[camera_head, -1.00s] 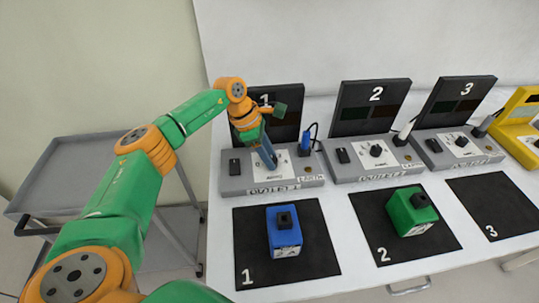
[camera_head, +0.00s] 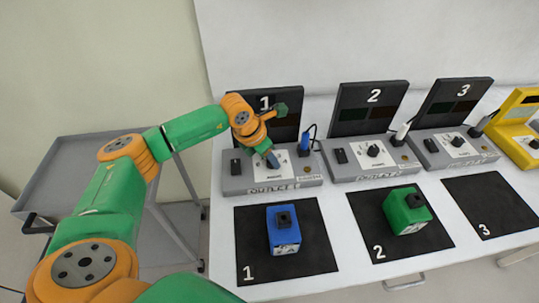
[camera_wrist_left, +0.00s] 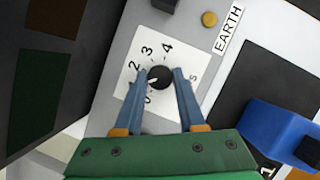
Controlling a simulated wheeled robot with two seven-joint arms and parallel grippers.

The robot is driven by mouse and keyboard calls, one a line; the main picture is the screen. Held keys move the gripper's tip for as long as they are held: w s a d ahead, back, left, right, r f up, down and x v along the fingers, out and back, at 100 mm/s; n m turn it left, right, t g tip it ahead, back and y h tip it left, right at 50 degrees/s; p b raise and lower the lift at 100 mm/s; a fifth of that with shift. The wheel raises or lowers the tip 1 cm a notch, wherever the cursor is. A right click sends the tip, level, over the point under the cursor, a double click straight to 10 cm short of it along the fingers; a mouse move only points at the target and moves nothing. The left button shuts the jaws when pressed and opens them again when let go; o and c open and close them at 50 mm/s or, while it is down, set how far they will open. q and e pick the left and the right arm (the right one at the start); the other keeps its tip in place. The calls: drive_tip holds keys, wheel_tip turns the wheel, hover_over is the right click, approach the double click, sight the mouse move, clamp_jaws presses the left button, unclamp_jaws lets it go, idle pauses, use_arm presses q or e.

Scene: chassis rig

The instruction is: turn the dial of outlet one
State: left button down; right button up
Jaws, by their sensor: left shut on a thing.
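Outlet one is a grey box (camera_head: 235,184) with a black panel marked 1 behind it. Its black dial (camera_wrist_left: 160,77) sits on a white plate with numbers, seen in the left wrist view. My left gripper (camera_wrist_left: 160,74) has its two blue fingers on either side of the dial, shut on it. A pale mark on the dial points left toward one finger, which hides part of the scale. In the head view the left gripper (camera_head: 272,160) reaches down onto outlet one's plate and covers the dial. My right gripper is not in view.
A blue plug (camera_head: 304,143) stands at the right of outlet one. A blue block (camera_head: 283,238) sits on mat 1 in front, a green block (camera_head: 405,211) on mat 2. Outlet two (camera_head: 372,165) is close on the right. A grey cart (camera_head: 75,150) stands left.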

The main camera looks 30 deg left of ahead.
use_arm(q)
drive_tip(key=n+y+b, duration=0.1)
drive_tip(key=n, duration=0.2)
drive_tip(key=shift+d+f+n, duration=0.1)
drive_tip(key=shift+d+n, duration=0.05)
drive_tip(key=shift+n, duration=0.25)
drive_tip(key=shift+d+n+y+b, duration=0.1)
drive_tip(key=shift+n+y+b, duration=0.9)
drive_tip(key=shift+n, duration=1.2)
drive_tip(key=c, duration=0.5)
unclamp_jaws()
drive_tip(key=b+v, duration=0.1)
drive_tip(key=v, duration=0.5)
drive_tip(key=shift+s+r, duration=0.1)
drive_tip(key=shift+r, duration=0.2)
drive_tip(key=shift+s+r, duration=0.15)
drive_tip(key=shift+r, duration=0.15)
